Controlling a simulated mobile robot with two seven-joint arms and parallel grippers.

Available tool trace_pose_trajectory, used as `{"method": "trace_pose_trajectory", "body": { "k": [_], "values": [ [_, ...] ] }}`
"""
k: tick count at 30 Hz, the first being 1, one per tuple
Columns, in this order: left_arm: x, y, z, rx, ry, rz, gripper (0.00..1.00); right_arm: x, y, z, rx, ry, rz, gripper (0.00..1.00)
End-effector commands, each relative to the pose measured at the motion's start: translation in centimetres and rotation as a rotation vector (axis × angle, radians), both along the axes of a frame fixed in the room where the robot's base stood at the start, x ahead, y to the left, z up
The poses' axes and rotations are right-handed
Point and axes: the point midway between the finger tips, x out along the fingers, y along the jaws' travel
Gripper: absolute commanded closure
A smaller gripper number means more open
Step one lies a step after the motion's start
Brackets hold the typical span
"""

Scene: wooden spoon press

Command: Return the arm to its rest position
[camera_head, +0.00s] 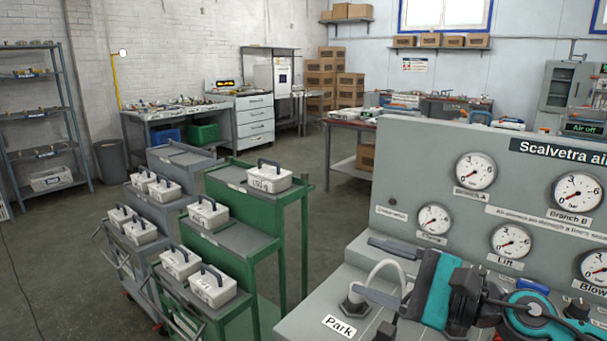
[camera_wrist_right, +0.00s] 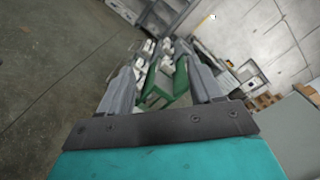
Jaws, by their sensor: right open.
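My right gripper (camera_head: 366,267) is at the lower right of the head view, in front of the grey air panel (camera_head: 400,160) and above its sloping lower deck. Its two grey fingers point left and stand well apart, with nothing between them. In the right wrist view the gripper (camera_wrist_right: 160,68) is also open and empty, with the green cart (camera_wrist_right: 165,83) seen far beyond the fingers. A grey hose fitting (camera_head: 355,305) near the "Park" label (camera_head: 339,326) is partly behind the gripper. My left gripper is not in view.
Several round gauges, including one marked Lift (camera_head: 511,240), line the panel. A green stepped cart (camera_head: 245,205) carries white boxes, including one on its top (camera_head: 269,178). A grey cart (camera_head: 175,160) stands beside it. Open floor (camera_head: 50,260) lies at left.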

Motion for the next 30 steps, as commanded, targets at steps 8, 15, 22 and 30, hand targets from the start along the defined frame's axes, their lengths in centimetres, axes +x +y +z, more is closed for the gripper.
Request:
{"method": "trace_pose_trajectory", "body": {
  "k": [8, 15, 22, 30],
  "values": [
    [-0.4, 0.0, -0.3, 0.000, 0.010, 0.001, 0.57, 0.1, -2.7, 0.0, 1.229, 0.742, -0.319, 0.35],
    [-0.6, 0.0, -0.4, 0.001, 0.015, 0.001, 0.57, -4.3, -8.4, -10.1, 2.296, 1.250, -0.712, 0.35],
    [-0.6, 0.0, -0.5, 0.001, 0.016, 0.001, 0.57, -12.5, -9.6, -18.3, -2.410, -1.042, 0.898, 0.35],
    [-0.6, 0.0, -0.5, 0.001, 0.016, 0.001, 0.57, -21.0, -8.6, -22.6, -1.986, -0.581, 0.884, 0.35]
  ]
}}
